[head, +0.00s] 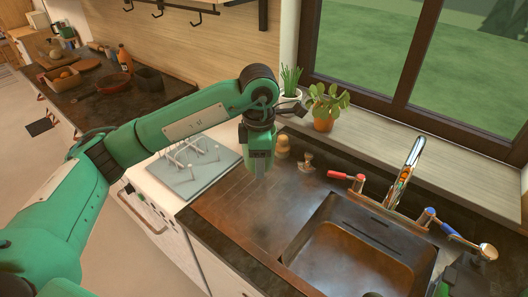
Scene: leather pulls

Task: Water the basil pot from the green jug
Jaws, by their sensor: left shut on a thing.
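The basil pot (323,124) is a terracotta pot with a broad-leaved plant, upright on the windowsill. My left gripper (260,170) points down over the dark counter left of the sink, in front of and left of the basil pot. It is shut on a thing. A pale green shape shows at its tip and seems to be the green jug, but gripper and jug are hard to tell apart here. The jug's handle and spout cannot be made out.
A white pot of chives (291,97) stands left of the basil. Small wooden items (283,146) stand near my gripper. A dish rack (190,160) is to the left.

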